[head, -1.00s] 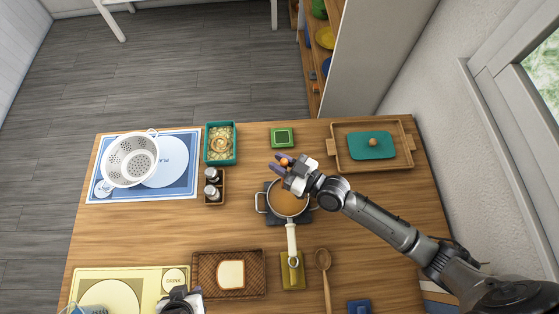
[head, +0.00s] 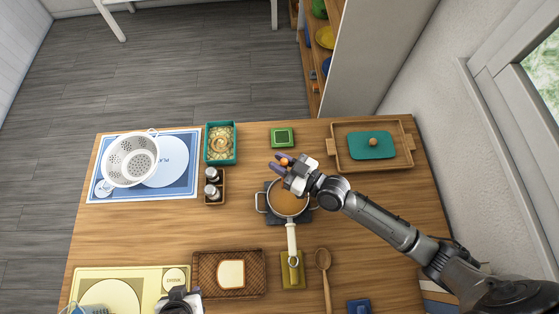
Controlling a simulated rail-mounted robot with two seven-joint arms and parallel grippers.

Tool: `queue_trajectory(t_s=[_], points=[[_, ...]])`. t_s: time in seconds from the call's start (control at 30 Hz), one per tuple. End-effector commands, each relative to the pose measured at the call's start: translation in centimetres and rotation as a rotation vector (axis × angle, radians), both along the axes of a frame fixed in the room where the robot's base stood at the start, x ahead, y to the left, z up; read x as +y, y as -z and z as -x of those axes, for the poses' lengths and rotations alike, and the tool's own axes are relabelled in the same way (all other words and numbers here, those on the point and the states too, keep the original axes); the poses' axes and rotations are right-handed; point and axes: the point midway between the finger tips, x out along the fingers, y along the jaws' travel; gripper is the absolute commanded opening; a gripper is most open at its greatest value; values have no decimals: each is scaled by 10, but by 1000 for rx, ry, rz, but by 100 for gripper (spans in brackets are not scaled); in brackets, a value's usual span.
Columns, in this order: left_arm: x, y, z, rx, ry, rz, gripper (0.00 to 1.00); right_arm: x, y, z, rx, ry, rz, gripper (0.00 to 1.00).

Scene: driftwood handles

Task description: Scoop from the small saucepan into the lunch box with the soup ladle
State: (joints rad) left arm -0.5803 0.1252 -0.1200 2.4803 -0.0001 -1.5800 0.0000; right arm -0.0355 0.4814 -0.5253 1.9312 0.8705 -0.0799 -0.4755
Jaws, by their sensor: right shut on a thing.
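The small saucepan (head: 278,208) sits on a dark trivet right of the table's middle, with brown-orange contents and a pale handle toward the front. The teal lunch box (head: 235,143) stands open at the back left of the pan, with pale yellowish food inside. My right gripper (head: 283,164) is over the pan's back edge, shut on what appears to be the soup ladle. Only a small orange-brown end (head: 284,161) shows between its fingers; the ladle's bowl cannot be made out. My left gripper (head: 181,294) is at the front edge, partly cut off; its jaws are unclear.
A wooden tray (head: 336,160) with a teal knobbed lid (head: 358,147) is at the back right. A green-topped box (head: 283,137) lies behind the pan. Shakers (head: 212,183), a colander (head: 130,160), a bread basket (head: 258,287) and a wooden spoon (head: 323,262) surround it.

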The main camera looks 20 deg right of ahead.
Motion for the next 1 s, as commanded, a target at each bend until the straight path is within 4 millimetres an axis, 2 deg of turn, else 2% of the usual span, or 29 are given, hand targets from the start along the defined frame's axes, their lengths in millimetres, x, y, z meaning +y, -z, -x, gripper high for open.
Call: queue_trajectory(t_s=[0.1,1.0], points=[[-1,-11,0,1,-3,5,33,0,-11,0,-1,0,-1,0],[1,-71,0,0,1,-2,33,0,-72,0,-1,0,-1,0]])
